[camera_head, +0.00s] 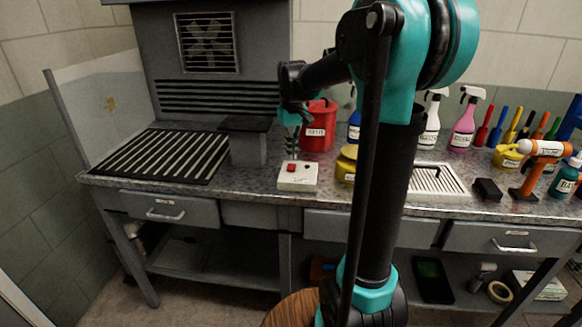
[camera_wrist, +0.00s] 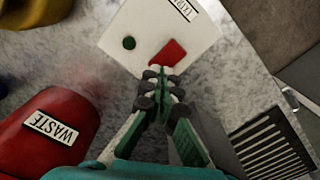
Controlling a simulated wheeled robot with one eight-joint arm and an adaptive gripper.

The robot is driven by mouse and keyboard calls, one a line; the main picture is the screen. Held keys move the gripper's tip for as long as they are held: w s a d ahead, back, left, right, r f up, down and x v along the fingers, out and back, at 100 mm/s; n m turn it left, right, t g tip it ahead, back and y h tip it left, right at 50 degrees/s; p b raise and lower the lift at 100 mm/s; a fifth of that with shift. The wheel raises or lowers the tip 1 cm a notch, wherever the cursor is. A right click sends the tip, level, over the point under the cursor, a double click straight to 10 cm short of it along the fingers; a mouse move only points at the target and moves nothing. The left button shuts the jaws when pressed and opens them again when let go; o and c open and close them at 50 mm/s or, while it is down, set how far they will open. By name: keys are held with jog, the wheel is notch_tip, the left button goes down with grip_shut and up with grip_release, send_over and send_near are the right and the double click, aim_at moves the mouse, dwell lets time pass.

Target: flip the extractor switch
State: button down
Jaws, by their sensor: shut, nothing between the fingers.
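The switch box (camera_head: 297,179) is a small white box on the grey speckled bench, with a red rocker (camera_head: 292,168) and a small dark round spot on top. In the wrist view the white switch box (camera_wrist: 150,28) shows a red rocker (camera_wrist: 166,54), a dark green round button (camera_wrist: 129,43) and a partly readable label. My gripper (camera_wrist: 160,75) is shut and empty, with its fingertips right beside the red rocker. I cannot tell whether they touch it. In the head view my gripper (camera_head: 292,150) points down just above the box.
A red waste bin (camera_head: 318,135) stands just behind the box.

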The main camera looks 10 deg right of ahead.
aim_at(292, 165)
jog(key=shift+r, duration=2.35)
jog(key=shift+s, duration=0.1)
